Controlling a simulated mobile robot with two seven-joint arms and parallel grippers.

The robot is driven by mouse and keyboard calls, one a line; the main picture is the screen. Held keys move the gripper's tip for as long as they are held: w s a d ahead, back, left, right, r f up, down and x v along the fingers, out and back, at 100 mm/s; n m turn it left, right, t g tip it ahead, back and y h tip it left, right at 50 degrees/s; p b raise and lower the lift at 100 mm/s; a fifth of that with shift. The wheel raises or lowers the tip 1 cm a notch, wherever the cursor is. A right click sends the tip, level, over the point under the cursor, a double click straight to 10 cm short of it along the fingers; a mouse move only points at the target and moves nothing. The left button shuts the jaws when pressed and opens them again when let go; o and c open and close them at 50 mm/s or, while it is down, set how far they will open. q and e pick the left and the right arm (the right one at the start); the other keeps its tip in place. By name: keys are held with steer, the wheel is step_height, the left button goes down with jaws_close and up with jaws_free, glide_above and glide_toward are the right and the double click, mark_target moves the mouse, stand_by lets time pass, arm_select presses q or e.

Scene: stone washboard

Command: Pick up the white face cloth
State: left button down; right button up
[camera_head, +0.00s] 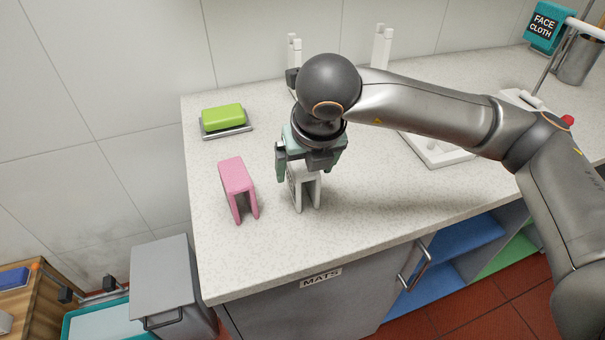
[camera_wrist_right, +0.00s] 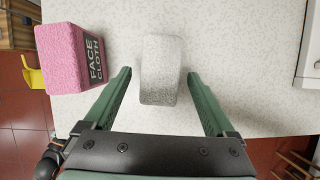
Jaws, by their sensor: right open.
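The white face cloth (camera_head: 308,192) stands folded like an upside-down U on the speckled counter, its upper part hidden by my right gripper (camera_head: 303,168). In the right wrist view the white cloth (camera_wrist_right: 160,62) lies between the two green fingers of my right gripper (camera_wrist_right: 160,76). The fingers are open, with a gap on each side of the cloth. A pink face cloth (camera_head: 238,182), also folded over, stands to the left; its printed label shows in the right wrist view (camera_wrist_right: 68,60). My left gripper is in neither view.
A green block on a grey dish (camera_head: 224,118) sits at the back left of the counter. White upright holders (camera_head: 381,46) stand near the wall, and a white tray (camera_head: 440,154) lies behind my right arm. The counter front, above the MATS door (camera_head: 321,278), is clear.

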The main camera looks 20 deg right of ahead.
steer(key=shift+x, duration=1.95)
steer(key=shift+r, duration=0.1)
jaws_close()
